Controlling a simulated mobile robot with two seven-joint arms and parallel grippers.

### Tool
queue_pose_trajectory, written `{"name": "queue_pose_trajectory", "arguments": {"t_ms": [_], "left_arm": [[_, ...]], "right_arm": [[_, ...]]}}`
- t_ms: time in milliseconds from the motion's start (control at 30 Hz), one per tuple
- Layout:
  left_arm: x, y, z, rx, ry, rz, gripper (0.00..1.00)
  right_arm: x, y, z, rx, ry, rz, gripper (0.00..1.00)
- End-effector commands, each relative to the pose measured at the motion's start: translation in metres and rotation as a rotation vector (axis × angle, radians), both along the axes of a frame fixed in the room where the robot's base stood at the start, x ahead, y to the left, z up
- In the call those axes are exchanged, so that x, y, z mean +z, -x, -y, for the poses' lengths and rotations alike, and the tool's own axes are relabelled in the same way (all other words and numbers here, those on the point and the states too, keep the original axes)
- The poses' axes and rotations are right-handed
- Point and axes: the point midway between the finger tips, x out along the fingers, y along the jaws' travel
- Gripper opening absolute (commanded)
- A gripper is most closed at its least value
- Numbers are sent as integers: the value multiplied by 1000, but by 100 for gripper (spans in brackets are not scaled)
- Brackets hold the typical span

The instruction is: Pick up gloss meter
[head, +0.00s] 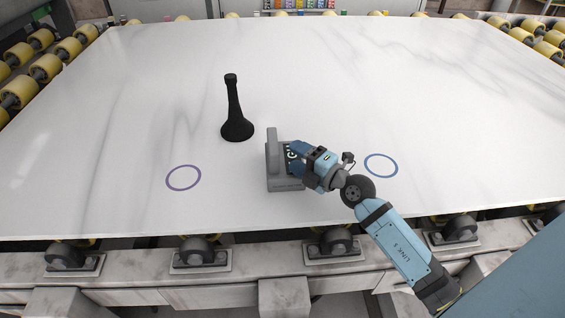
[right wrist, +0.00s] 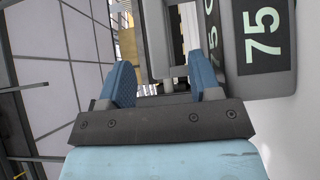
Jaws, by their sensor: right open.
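The gloss meter (head: 284,183) is a grey block with an upright grey part on its left and a dark display with pale characters. It stands on the white slab near the front edge. In the right wrist view, its display side (right wrist: 263,35) shows "75" on the right. My right gripper (head: 299,157) is at the meter's right side and hides part of it. Its blue fingers are apart in the right wrist view (right wrist: 162,82), with grey parts of the meter showing between and beyond them. Contact cannot be told. My left gripper is out of view.
The white veined slab (head: 400,80) is mostly clear. A black flared-base tool (head: 236,118) stands behind and left of the meter. Rollers (head: 45,68) line the sides.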

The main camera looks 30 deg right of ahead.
Motion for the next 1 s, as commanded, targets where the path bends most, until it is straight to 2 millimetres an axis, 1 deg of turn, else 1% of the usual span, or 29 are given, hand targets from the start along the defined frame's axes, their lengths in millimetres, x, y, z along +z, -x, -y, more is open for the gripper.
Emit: {"name": "queue_pose_trajectory", "arguments": {"t_ms": [33,267,400,533,633,833,867,900,967,1000], "left_arm": [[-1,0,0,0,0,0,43],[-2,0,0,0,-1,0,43],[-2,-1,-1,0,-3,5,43],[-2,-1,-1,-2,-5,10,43],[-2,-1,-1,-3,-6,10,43],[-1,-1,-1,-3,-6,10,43],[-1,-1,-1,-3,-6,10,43],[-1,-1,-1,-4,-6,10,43],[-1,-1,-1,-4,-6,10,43],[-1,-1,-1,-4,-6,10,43]], "right_arm": [[0,-7,-2,0,1,1,57],[0,-22,-8,0,1,0,57],[3,-43,-15,1,2,2,57],[3,-58,-21,0,1,-1,57],[3,-63,-23,0,1,-1,57],[3,-64,-23,-1,0,-1,57],[3,-64,-23,0,0,-1,55],[3,-64,-23,-1,0,-1,46],[3,-63,-23,-1,0,-1,32],[3,-63,-23,-1,0,-1,23]]}}
